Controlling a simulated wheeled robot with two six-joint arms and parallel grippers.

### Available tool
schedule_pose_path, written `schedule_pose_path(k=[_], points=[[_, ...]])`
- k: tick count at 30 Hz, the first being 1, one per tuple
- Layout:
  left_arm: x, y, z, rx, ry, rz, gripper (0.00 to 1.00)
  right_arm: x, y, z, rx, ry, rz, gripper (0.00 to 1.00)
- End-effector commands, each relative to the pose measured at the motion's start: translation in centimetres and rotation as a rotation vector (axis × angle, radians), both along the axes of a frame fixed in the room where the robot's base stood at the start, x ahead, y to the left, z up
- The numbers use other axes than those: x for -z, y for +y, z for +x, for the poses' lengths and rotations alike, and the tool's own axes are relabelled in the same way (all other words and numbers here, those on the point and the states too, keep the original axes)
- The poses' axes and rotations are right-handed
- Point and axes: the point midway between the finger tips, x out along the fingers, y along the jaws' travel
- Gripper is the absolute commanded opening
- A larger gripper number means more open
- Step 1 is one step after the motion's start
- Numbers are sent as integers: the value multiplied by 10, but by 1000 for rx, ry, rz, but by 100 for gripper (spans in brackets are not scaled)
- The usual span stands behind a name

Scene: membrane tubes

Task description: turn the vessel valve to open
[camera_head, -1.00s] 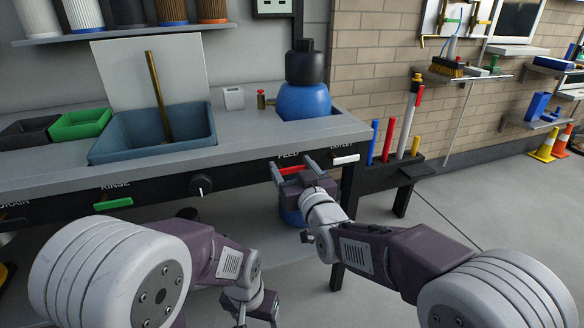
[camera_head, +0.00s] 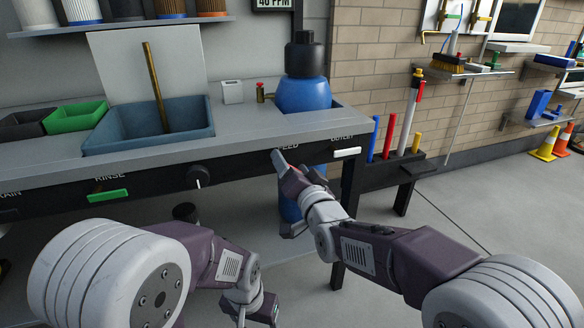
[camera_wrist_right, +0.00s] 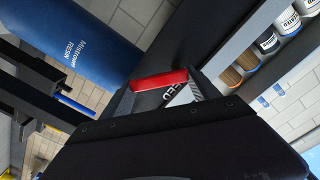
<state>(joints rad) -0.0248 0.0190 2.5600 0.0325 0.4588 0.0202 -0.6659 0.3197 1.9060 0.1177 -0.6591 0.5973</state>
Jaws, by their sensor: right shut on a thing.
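The red valve handle (camera_wrist_right: 158,80), next to a label ending in "EED", lies between the fingers of my right gripper (camera_wrist_right: 163,92) in the right wrist view. In the head view my right gripper (camera_head: 281,163) is at the bench's front panel, under the FEED label, shut on this handle and hiding it. The blue vessel (camera_head: 303,95) with a black cap stands upright behind the bench front; its blue side (camera_wrist_right: 80,40) with a resin label shows in the wrist view. My left gripper (camera_head: 250,306) hangs low in front of the bench, its opening unclear.
The front panel also carries a green RINSE handle (camera_head: 108,196), a black knob (camera_head: 199,176) and a white OUTLET handle (camera_head: 346,152). A blue basin (camera_head: 150,133) and green tray (camera_head: 75,117) sit on the bench.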

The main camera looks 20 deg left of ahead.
Motion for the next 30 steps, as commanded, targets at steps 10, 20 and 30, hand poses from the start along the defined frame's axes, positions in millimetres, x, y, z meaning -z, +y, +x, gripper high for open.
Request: schedule_pose_path(k=[10, 20, 30], points=[[19, 0, 0, 0, 0, 0, 71, 11, 4, -3, 0, 184, 270, 30], [35, 0, 0, 0, 0, 0, 71, 16, 9, -6, -1, 347, 512, 30], [47, 0, 0, 0, 0, 0, 71, 18, 13, -9, 0, 459, 676, 30]])
